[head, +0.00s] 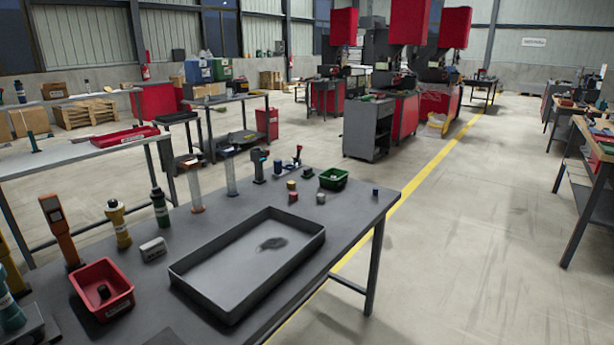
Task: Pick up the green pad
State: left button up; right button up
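I cannot pick out a green pad for certain. The clearly green thing on the near table (345,222) is a small open bin (333,178) at its far end, and its contents are too small to tell. A large grey tray (247,297) lies in the middle of the table. On its floor is a flat dark patch (272,243), whose colour looks dark grey and whose nature I cannot tell. Neither of my grippers is in view.
A red bin (122,301) holding a dark piece stands at the near left, beside an orange handheld tool (60,232). A yellow bottle (118,224), a dark green bottle (159,207) and clear tubes line the back edge. Small cylinders stand near the green bin.

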aim_at(308, 174)
jog(key=l+u, duration=0.1)
jog(key=u, duration=0.4)
jog(key=l+u, duration=0.35)
jog(key=i+l+u, duration=0.1)
jog(key=l+u, duration=0.25)
jog(key=l, duration=0.2)
jog(key=l+u, duration=0.15)
jog(key=l, duration=0.3)
jog(key=k+l+u, duration=0.15)
jog(key=l, duration=0.35)
jog(key=k+l, duration=0.1)
jog(key=l, duration=0.4)
jog(key=l+u, duration=0.1)
jog(key=l, duration=0.35)
jog(key=k+l, duration=0.15)
jog(key=l, duration=0.35)
jog(key=k+l+u, duration=0.1)
jog(key=l, duration=0.35)
